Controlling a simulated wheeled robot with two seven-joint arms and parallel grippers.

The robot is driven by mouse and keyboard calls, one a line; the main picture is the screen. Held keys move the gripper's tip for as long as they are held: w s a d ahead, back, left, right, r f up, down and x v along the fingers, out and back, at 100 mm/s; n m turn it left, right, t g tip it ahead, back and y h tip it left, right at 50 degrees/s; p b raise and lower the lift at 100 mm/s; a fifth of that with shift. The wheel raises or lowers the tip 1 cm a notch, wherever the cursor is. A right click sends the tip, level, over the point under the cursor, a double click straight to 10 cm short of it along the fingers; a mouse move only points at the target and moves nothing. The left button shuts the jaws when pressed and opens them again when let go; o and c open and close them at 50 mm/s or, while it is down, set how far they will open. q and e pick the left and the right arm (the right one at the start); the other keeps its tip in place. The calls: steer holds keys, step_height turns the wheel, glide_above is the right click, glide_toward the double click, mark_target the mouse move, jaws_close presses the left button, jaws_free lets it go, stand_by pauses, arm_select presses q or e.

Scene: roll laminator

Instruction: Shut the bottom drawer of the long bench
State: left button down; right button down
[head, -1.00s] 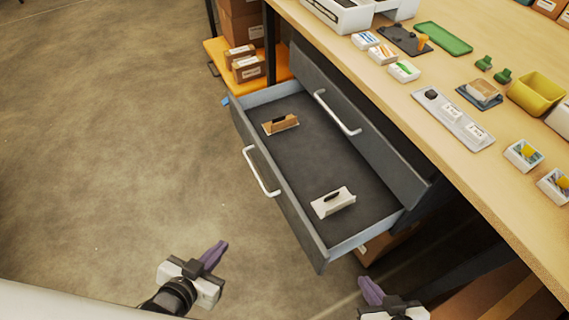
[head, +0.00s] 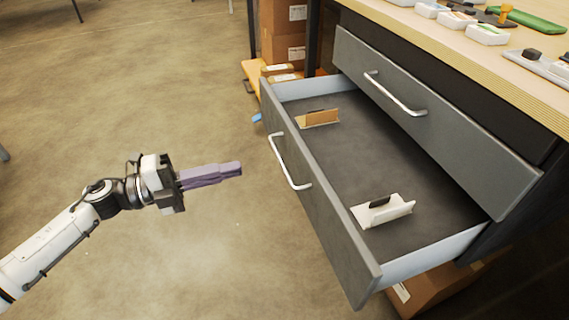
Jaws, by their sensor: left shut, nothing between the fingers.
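The bottom drawer (head: 322,205) of the long bench (head: 490,52) is pulled well out, its grey front facing left with a pale bar handle (head: 288,161). Inside lie a brown holder (head: 318,119) near the far end and a white holder (head: 383,211) near the close end. The upper drawer (head: 430,110) above it is shut and has its own bar handle. My left gripper (head: 238,169) is shut and empty, its purple fingers pointing right toward the drawer front, a short gap left of the handle. My right gripper is out of view.
Cardboard boxes (head: 283,30) stand on an orange pallet or shelf behind the drawer. Another cardboard box (head: 430,287) is on the floor under the drawer's near end. The floor left of the drawer is clear.

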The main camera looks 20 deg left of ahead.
mark_target(301, 153)
arm_select(q)
steer(key=b+x, duration=0.1)
steer(key=x, duration=1.1)
steer(key=shift+w+d+b, duration=0.1)
steer(key=shift+d+b, duration=0.05)
steer(key=shift+b, duration=0.25)
steer(key=shift+w+d+r, duration=0.1)
steer(key=shift+w+d, duration=0.05)
